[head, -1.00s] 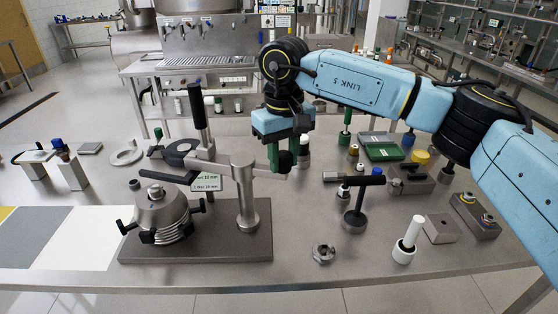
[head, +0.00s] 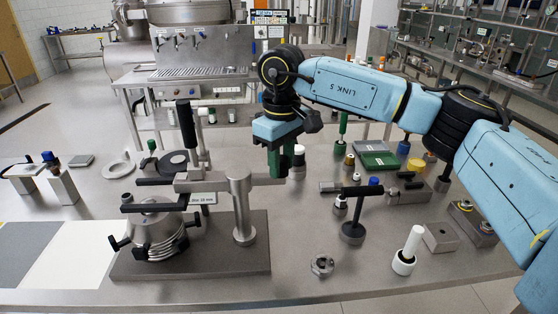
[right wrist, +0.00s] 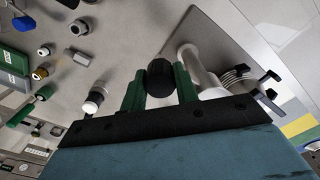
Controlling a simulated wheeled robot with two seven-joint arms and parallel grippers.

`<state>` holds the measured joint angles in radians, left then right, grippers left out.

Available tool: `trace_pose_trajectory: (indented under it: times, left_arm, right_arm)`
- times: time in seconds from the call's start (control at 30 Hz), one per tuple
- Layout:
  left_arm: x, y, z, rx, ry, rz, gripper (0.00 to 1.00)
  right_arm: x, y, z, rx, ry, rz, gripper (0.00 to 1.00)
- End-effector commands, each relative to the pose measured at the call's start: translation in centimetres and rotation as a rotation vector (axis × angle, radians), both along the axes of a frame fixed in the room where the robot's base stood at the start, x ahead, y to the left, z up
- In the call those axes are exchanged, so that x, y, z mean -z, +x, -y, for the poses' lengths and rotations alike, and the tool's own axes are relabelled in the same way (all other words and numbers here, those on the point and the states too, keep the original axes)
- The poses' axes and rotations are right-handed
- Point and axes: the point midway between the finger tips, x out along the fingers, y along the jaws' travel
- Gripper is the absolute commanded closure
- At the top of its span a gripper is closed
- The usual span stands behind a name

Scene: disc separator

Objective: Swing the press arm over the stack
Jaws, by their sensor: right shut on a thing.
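The press stand has a grey base plate (head: 225,262) and an upright post (head: 242,215). Its press arm (head: 205,182) runs level across the post, with a tall black handle (head: 186,125). The arm's black fork (head: 150,207) reaches left above the stack (head: 155,238) of discs with its conical top; overhead, the prongs appear to overlap the top. My right gripper (head: 281,158), with green fingers, is at the arm's right end. In the right wrist view its fingers close on a black knob (right wrist: 162,77). The stack shows partly behind the post there. My left gripper is out of view.
Right of the press stand are a hex nut (head: 321,265), a white peg on a round foot (head: 408,252) and a black-handled tool (head: 352,215). Grey blocks (head: 440,238) stand further right. A flat ring (head: 118,170) and upright blocks lie left. A white mat (head: 75,255) is front left.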

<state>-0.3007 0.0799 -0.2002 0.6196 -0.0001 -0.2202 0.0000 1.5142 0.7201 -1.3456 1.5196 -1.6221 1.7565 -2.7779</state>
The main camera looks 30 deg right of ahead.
Motion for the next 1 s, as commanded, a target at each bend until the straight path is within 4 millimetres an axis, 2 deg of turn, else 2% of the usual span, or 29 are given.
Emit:
trace_pose_trajectory:
  times: [0.07,0.1,0.27,0.53,0.67,0.77,1.0]
  left_arm:
    - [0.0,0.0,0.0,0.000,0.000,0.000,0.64]
    - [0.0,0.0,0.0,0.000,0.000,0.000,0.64]
    - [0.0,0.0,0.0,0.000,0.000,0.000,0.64]
    - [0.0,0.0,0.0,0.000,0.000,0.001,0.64]
    - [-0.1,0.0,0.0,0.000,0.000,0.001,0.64]
    - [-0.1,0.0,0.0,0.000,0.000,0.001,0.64]
    - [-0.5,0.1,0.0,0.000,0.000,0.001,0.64]
  right_arm:
    - [-0.1,0.1,0.0,-0.001,0.000,0.005,1.00]
    - [-0.1,0.1,0.0,-0.001,-0.001,0.006,0.69]
    - [-0.1,0.1,0.0,0.000,0.000,0.004,0.48]
    - [-0.1,0.1,0.0,0.000,-0.001,0.003,0.48]
    - [-1.0,0.1,0.0,0.000,-0.001,0.003,0.48]
    - [-2.6,0.1,0.0,0.000,0.000,0.007,0.48]
    - [-8.1,0.1,0.0,0.001,0.000,0.007,0.48]
